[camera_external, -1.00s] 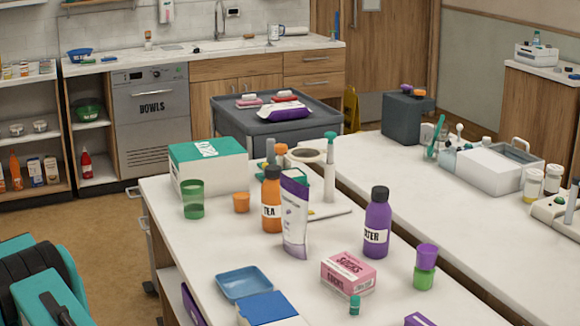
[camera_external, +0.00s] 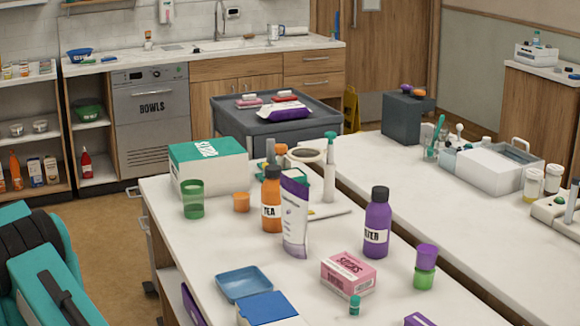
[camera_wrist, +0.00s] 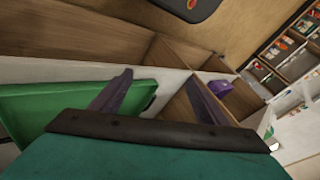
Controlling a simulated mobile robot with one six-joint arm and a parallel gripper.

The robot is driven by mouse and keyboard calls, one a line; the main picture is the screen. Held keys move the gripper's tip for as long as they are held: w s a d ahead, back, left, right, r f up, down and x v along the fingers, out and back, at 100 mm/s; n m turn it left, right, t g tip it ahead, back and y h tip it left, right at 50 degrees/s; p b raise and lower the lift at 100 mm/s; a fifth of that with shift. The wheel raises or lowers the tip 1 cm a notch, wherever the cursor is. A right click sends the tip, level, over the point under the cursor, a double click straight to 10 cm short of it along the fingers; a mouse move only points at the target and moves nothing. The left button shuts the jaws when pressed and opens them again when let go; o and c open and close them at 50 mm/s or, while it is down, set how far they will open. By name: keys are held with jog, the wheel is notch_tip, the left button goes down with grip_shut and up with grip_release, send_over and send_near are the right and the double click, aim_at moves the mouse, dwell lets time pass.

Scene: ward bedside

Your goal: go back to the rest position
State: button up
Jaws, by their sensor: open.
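My gripper (camera_wrist: 160,90) shows in the wrist view with its two dark fingers spread apart and nothing between them. In the external view only teal and black links of my arm show at the lower left, beside the near end of the white table (camera_external: 330,230); the fingertips are not visible there. In the wrist view, wooden compartments with pale edges (camera_wrist: 185,55) lie beyond the fingers. A green flat thing (camera_wrist: 45,105) lies behind the left finger, partly hidden by my gripper.
The table holds a green-and-white box (camera_external: 210,170), an orange tea bottle (camera_external: 271,205), a purple bottle (camera_external: 377,225), a pink socks box (camera_external: 348,272) and a blue tray (camera_external: 244,284). A grey cart (camera_external: 270,125) stands behind. Brown floor (camera_external: 105,225) left of the table is clear.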

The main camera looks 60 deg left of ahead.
jog(key=s+a+f+n+g+b, duration=0.1)
jog(key=a+f+g, duration=0.2)
jog(key=a, duration=0.4)
jog(key=s+a+f+n+g+b, duration=0.1)
jog(key=a+f+g+b, duration=0.15)
jog(key=a, duration=0.55)
jog(key=s+a+f+n+g+h+b, duration=0.4)
jog(key=s+a+f+g+h, duration=0.2)
jog(key=s+a+f+h, duration=0.35)
jog(key=w+a+f+m+t+y+b, duration=0.1)
jog(key=w+a+f+m+t+b, duration=0.1)
jog(key=w+m, duration=0.7)
notch_tip(320, 180, down, 3)
jog(key=shift+a+f+t+b, duration=0.2)
jog(key=shift+a+t+b, duration=0.2)
jog(key=shift+a+t, duration=0.5)
